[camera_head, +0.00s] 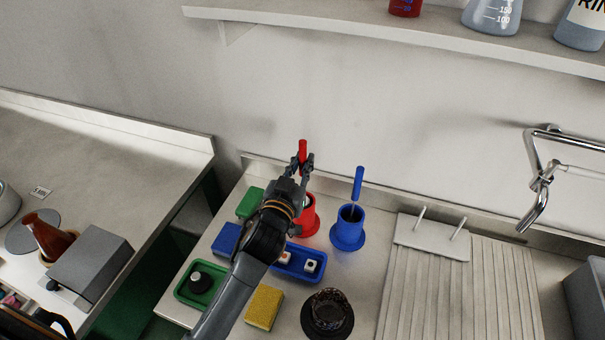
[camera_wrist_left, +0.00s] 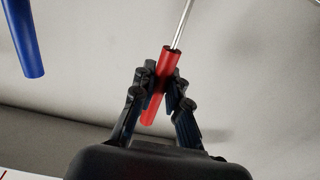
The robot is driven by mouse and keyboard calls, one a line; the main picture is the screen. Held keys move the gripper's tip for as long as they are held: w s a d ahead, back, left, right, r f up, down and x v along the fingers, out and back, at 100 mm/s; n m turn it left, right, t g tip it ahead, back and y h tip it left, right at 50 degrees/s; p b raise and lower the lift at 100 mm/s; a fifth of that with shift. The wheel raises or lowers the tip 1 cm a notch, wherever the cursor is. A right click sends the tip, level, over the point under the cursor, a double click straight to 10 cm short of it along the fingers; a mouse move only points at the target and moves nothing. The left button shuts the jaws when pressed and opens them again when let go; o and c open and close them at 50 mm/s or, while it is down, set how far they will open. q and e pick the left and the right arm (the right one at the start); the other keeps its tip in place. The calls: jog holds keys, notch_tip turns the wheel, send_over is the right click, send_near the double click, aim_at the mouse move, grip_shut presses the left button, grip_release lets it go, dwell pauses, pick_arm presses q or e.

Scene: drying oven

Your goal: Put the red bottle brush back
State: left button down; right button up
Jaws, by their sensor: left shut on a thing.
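My left gripper (camera_head: 304,166) is shut on the red handle of the red bottle brush (camera_head: 302,150). In the left wrist view the brush's red handle (camera_wrist_left: 161,85) sits between the fingers (camera_wrist_left: 160,90), and its thin metal stem runs out past them. The bristle end is not visible. In the head view the gripper is by the red holder (camera_head: 308,217), which my arm partly covers; I cannot tell whether the brush end is inside it. My right gripper is not in view.
The blue holder (camera_head: 348,230) with an upright blue brush (camera_head: 357,184) stands just right of the red holder. A blue tray (camera_head: 290,268), yellow sponge (camera_head: 264,307) and dark round stand (camera_head: 328,317) are in front. The wall and shelf (camera_head: 400,31) are behind.

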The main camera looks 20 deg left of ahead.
pick_arm(q)
notch_tip(320, 180, down, 4)
jog(key=shift+r, duration=0.25)
jog(key=shift+f, duration=0.1)
jog(key=c, duration=1.4)
grip_release()
jog(key=shift+o, duration=0.2)
